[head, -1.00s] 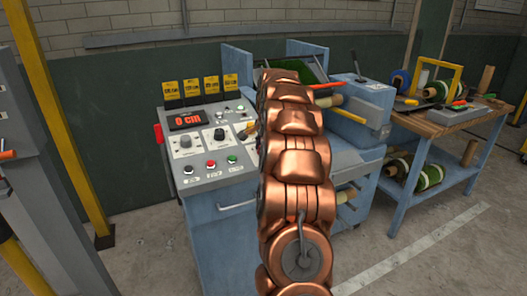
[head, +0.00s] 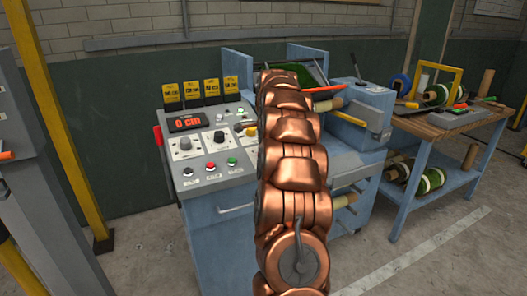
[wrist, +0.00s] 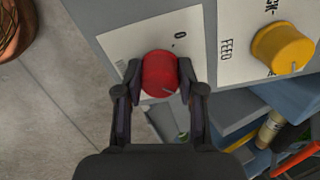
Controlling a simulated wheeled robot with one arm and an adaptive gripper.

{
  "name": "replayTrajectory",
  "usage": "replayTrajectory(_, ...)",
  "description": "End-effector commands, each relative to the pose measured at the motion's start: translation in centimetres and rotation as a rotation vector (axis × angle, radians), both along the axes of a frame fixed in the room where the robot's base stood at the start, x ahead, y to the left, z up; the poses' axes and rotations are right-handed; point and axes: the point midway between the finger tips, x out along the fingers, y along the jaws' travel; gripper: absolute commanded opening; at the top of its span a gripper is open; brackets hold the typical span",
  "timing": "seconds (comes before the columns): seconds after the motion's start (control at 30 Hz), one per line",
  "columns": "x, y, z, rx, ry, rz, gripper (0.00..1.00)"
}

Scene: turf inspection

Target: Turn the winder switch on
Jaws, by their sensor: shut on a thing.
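A red round knob (wrist: 158,75) sits on a white plate (wrist: 117,45) on a grey panel in the wrist view. A "0" is printed above and to the right of it. A short pale mark shows near its lower right edge. My gripper (wrist: 160,72) is shut on the knob, with one dark finger on each side. Other markings around the knob are hidden or unclear. In the head view my copper arm covers the gripper and the red knob. The blue winder machine with its control panel (head: 206,150) stands behind the arm.
A yellow knob (wrist: 282,48) marked FEED is close to the right of the gripper. The panel carries a red "0 cm" display (head: 186,123), dials and push buttons. A wooden bench (head: 440,122) with spools stands at the right, a yellow post (head: 62,125) at the left.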

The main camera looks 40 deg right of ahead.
Motion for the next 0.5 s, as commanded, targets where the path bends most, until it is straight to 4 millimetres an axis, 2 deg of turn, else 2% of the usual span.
replayTrajectory(0.23,0.0,0.0,0.01,0.001,-0.001,-0.001,0.04)
replayTrajectory(0.27,0.0,0.0,0.01,0.001,-0.001,-0.001,0.39)
replayTrajectory(0.5,0.0,0.01,0.01,0.001,-0.001,0.0,0.64)
